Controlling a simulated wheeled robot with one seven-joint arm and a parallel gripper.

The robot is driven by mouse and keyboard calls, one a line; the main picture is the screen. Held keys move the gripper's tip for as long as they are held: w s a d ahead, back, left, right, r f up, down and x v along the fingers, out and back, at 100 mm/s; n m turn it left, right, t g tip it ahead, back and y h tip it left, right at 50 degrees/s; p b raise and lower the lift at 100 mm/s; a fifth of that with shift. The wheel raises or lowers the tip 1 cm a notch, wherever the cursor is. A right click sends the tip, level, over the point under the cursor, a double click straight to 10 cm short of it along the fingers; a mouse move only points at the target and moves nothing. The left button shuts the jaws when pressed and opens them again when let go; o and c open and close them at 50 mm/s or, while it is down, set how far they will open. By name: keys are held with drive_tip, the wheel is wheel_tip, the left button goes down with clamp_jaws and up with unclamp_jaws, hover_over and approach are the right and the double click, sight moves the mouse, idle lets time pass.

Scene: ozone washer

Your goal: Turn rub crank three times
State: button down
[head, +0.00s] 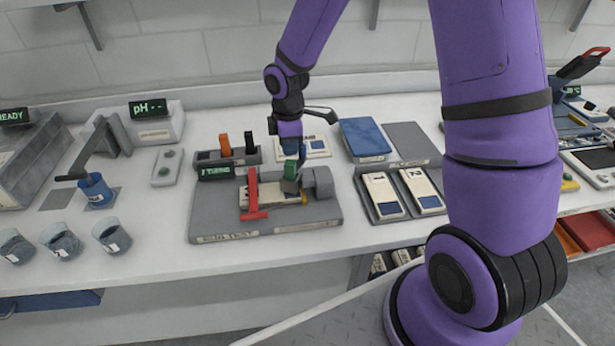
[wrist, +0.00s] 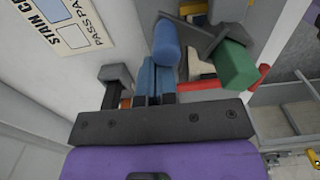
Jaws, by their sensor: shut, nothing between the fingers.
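The rub tester is a grey base (head: 250,226) in the middle of the bench, with a red clamp (head: 252,195), a pale card and a grey block on it. A green block (head: 290,171) stands near its middle and shows at the right in the wrist view (wrist: 235,64). A blue cylindrical knob (wrist: 167,42), apparently the crank's handle, is just beyond my fingertips. My gripper (wrist: 156,68) is shut and empty, with its two blue fingers together beside the knob. Whether they touch it I cannot tell. In the head view my wrist partly hides the crank.
A small display (head: 216,172) on the tester ends in "TURNS"; its first character is unclear. A tray with two numbered cards (head: 380,193) stands close at the right. Several beakers (head: 110,235) and a blue cup (head: 96,188) stand at the left. The bench in front of the tester is narrow.

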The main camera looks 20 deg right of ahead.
drive_tip(key=shift+s+d, duration=0.25)
drive_tip(key=shift+d, duration=0.2)
drive_tip(key=shift+s+d, duration=0.2)
drive_tip(key=shift+d, duration=0.25)
drive_tip(key=shift+s+d, duration=0.1)
drive_tip(key=shift+s+d, duration=0.75)
drive_tip(key=shift+s, duration=0.1)
drive_tip(key=shift+s, duration=0.1)
drive_tip(key=shift+s+d, duration=0.2)
drive_tip(key=shift+s, duration=0.3)
drive_tip(key=shift+s+d, duration=0.2)
drive_tip(key=shift+s, duration=0.3)
